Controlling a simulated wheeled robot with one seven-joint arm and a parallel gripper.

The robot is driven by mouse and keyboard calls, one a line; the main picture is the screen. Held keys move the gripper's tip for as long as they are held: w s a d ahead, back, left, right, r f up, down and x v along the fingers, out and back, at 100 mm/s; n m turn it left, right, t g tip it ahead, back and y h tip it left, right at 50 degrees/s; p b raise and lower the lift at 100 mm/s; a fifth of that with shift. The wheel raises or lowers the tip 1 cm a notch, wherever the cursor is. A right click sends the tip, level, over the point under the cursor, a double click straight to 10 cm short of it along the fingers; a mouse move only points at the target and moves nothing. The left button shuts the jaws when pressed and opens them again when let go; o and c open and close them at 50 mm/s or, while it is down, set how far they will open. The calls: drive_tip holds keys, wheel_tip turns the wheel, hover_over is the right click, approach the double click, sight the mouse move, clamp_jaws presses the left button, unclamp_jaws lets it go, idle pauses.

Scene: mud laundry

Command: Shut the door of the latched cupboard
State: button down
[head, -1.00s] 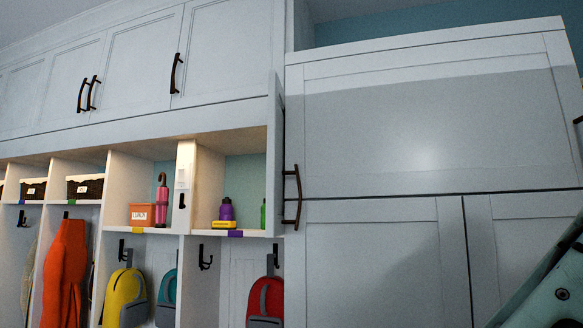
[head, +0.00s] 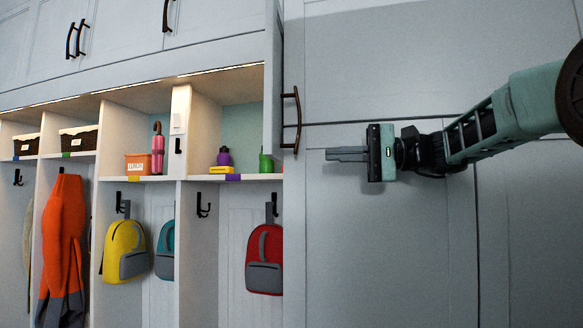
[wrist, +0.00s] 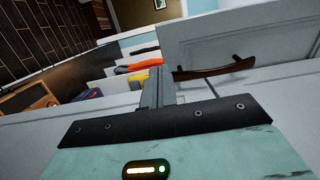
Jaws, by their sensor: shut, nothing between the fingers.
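The cupboard door (head: 273,90) stands open at the right side of a lit compartment, seen nearly edge-on in the head view. Its dark bowed handle (head: 291,120) is on the right-hand face. In the wrist view the pale door panel (wrist: 225,35) and the handle (wrist: 215,70) lie beyond and right of the fingers. A small white latch piece with a black part (head: 178,135) is on the divider at the compartment's left. My gripper (head: 330,154) is shut and empty, pointing left, right of and slightly below the handle, apart from it in the picture.
The open compartment holds a purple bottle (head: 224,157) and a green bottle (head: 266,164). Backpacks, including a red one (head: 264,260), hang below. A large grey cabinet (head: 400,80) fills the right, behind my arm. Upper cupboards (head: 215,25) are closed.

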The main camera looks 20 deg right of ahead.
sight(275, 155)
drive_tip(key=p+x, duration=0.1)
drive_tip(key=x, duration=0.2)
drive_tip(key=p+x, duration=0.3)
drive_tip(key=x, duration=0.2)
drive_tip(key=shift+w+a+r+p, duration=0.15)
drive_tip(key=shift+a+r+p, duration=0.1)
drive_tip(key=shift+a+p, duration=0.15)
drive_tip(key=shift+w+a+f, duration=0.2)
drive_tip(key=shift+w+a, duration=0.1)
drive_tip(key=shift+a, duration=0.15)
